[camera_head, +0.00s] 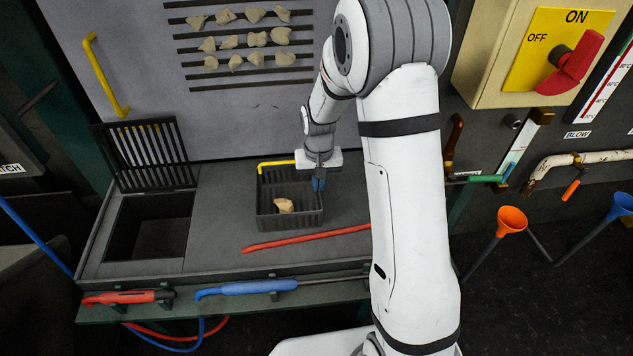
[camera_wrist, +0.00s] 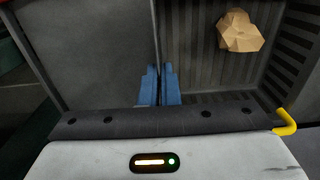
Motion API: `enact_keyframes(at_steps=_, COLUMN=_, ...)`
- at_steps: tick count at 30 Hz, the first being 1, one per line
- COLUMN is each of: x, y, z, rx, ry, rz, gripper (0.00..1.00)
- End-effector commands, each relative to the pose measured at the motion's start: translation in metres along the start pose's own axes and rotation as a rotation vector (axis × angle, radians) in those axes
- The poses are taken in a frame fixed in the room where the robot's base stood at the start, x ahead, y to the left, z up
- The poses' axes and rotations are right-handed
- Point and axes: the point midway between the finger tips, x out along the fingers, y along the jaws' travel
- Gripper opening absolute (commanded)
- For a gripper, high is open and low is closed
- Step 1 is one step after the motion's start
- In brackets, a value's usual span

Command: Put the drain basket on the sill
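The drain basket (camera_head: 262,212) is a dark slatted box with a yellow handle (camera_head: 275,163) at its back. A tan lump (camera_head: 284,205) lies inside it, also seen in the wrist view (camera_wrist: 239,31). The basket is over the grey bench top, right of an open square well; any gap beneath is hard to judge. My gripper (camera_head: 318,184) points down at the basket's right wall. In the wrist view its blue fingers (camera_wrist: 159,88) are close together with the thin wall between them. The grey bench top (camera_head: 215,222) around the well may be the sill; I cannot be sure.
The well (camera_head: 150,225) has a raised slatted lid (camera_head: 143,155) behind it. A red bar (camera_head: 305,238) lies in front of the basket. Red (camera_head: 128,297) and blue (camera_head: 246,287) handled tools hang along the front edge. A panel with several tan lumps stands behind.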

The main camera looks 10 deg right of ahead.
Motion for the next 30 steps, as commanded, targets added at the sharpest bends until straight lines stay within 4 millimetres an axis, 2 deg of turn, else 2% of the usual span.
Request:
enact_keyframes(at_steps=7, x=0.003, y=-0.001, z=-0.001, rx=-0.001, ry=0.002, rz=0.0, gripper=0.0)
enact_keyframes(at_steps=16, x=0.002, y=-0.001, z=0.0, rx=-0.001, ry=0.001, rz=0.0, gripper=0.24)
enact_keyframes(at_steps=26, x=-0.005, y=-0.001, z=-0.001, rx=-0.002, ry=0.003, rz=0.0, gripper=0.24)
enact_keyframes(at_steps=30, x=-0.028, y=-0.002, z=-0.002, rx=-0.002, ry=0.008, rz=-0.001, gripper=0.24)
